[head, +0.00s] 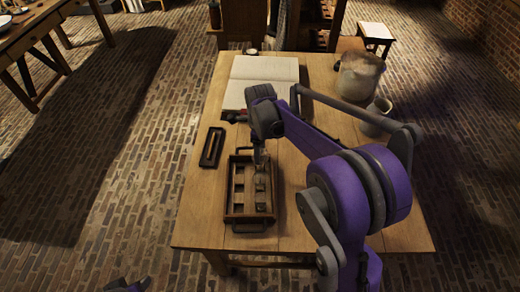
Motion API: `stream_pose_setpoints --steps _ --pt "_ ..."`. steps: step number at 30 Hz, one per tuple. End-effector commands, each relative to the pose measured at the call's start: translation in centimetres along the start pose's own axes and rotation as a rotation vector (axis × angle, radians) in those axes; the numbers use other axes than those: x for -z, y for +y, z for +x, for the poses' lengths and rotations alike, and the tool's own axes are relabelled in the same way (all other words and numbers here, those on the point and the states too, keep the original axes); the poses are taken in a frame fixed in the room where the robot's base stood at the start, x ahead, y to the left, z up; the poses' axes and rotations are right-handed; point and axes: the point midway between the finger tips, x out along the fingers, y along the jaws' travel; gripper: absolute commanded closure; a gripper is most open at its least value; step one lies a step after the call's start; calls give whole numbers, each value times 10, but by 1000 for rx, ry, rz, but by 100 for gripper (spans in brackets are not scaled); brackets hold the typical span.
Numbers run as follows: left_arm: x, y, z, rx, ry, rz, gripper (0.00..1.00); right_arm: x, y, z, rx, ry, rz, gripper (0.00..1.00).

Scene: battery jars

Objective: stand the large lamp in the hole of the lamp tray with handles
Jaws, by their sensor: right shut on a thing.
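The lamp tray with handles (230,203) is a dark wooden tray on the table. It has square openings inside and a handle at its far and near ends. My right gripper (261,147) points down over the tray's far right part. It is shut on a small, pale, glassy thing, seemingly the large lamp (260,158). The lamp looks upright, but its lower end is hard to make out against the tray. I cannot tell whether it is in a hole or just above one.
A narrow dark frame (205,147) lies left of the tray on the wooden table (200,225). An open book (262,70) lies at the back. A large jar (360,76) and a smaller jug (377,115) stand at the right. The table's front left is clear.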

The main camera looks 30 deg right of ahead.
Motion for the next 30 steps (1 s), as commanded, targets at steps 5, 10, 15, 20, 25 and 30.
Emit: stream_pose_setpoints --steps 5,10,15,20,25,30 --pt "-1 0 1 0 -1 0 50 0 0 2 0 0 0 95" --pt "-3 0 4 0 -2 0 50 0 0 6 0 0 0 95" --pt "-5 0 7 0 -3 0 50 0 0 10 0 0 0 95" --pt "-5 0 7 0 -3 0 50 0 0 11 0 0 0 95" --pt "-5 0 7 0 -3 0 50 0 0 11 0 0 0 27" --pt "-5 0 7 0 -3 0 50 0 0 11 0 0 0 0"
